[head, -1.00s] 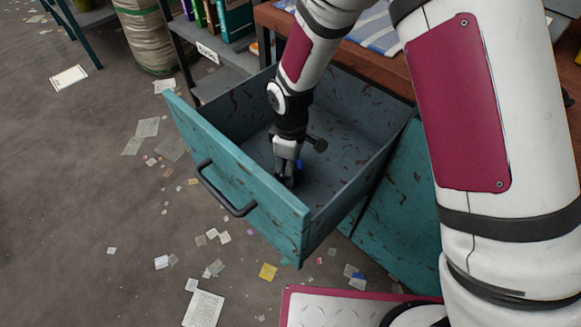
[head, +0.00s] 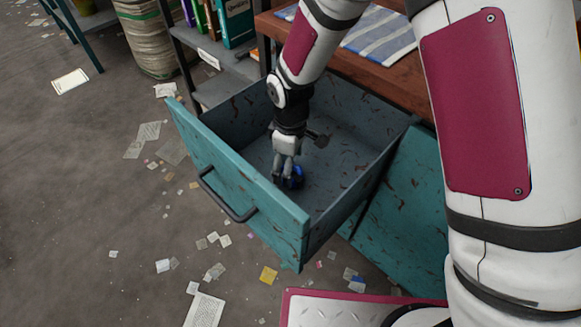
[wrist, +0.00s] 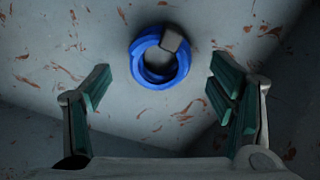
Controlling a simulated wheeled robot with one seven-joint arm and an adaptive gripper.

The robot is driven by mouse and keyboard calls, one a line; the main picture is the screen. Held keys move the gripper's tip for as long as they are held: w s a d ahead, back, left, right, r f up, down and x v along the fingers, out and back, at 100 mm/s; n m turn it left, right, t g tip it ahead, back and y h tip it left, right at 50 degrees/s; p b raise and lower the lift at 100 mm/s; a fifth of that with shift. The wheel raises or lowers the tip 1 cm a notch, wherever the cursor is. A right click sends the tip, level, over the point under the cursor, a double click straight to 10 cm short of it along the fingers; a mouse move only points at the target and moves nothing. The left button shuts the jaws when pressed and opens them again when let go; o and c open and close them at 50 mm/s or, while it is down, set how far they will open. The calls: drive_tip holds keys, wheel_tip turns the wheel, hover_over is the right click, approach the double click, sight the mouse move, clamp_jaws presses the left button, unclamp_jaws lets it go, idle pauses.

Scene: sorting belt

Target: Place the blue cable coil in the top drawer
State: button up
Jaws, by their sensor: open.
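The blue cable coil (wrist: 148,78) lies on the floor of the open top drawer (head: 250,218). It is a ring with a dark grey band on its upper right in the wrist view. In the head view the coil (head: 294,178) shows partly, behind my gripper's fingers. My gripper (head: 284,176) is inside the drawer, pointing down. In the wrist view its two green-padded fingers (wrist: 160,95) stand wide apart on either side of the coil, with clear space between pads and coil.
A wooden worktop (head: 385,75) with a striped cloth (head: 380,38) stands behind the drawer. A grey shelf (head: 222,92) with books is at the back left. Papers litter the floor.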

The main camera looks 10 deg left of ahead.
wheel_tip(320, 180, up, 8)
drive_tip(key=p, duration=0.2)
drive_tip(key=shift+r+p, duration=0.25)
drive_tip(key=shift+p, duration=0.1)
